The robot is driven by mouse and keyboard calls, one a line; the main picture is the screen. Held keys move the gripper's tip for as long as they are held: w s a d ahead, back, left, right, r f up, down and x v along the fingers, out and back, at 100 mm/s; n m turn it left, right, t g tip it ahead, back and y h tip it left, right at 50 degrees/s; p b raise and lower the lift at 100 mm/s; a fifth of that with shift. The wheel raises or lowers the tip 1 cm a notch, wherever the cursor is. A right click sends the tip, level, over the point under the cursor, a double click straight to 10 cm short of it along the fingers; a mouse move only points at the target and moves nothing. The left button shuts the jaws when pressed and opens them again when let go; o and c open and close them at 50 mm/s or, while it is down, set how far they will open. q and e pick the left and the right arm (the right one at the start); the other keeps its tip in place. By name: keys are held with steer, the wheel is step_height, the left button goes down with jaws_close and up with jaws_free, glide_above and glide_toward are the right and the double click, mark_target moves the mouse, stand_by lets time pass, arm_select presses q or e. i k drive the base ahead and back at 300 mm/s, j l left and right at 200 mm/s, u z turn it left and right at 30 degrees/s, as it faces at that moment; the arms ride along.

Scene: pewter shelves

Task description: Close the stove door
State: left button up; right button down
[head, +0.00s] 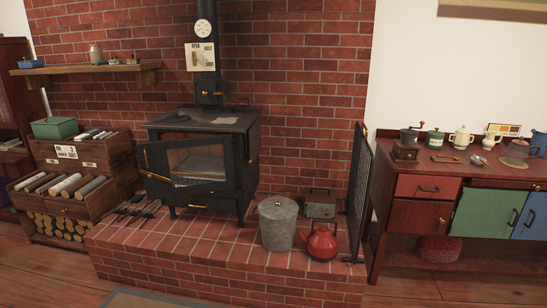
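The black stove (226,135) stands on the brick hearth against the brick wall, with its pipe rising behind. Its dark-framed glass door (154,172) is on the front and appears to stand open, its left part sticking out past the stove's left side. A brass handle (147,159) is near that left edge. The pale inside of the stove shows through the front. How far the door is swung out is hard to judge. Neither of my grippers is in view.
Fire tools (136,208) lie on the hearth (190,237) left of the stove. A metal bucket (278,225), a red kettle (322,243) and a black screen (358,190) stand to the right. Log crates (82,210) are at the left, a cabinet (427,187) at the right.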

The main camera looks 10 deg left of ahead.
mark_target(153, 156)
steer(key=i+j+u, duration=0.2)
steer(key=i+u, duration=1.05)
steer(key=u, duration=0.15)
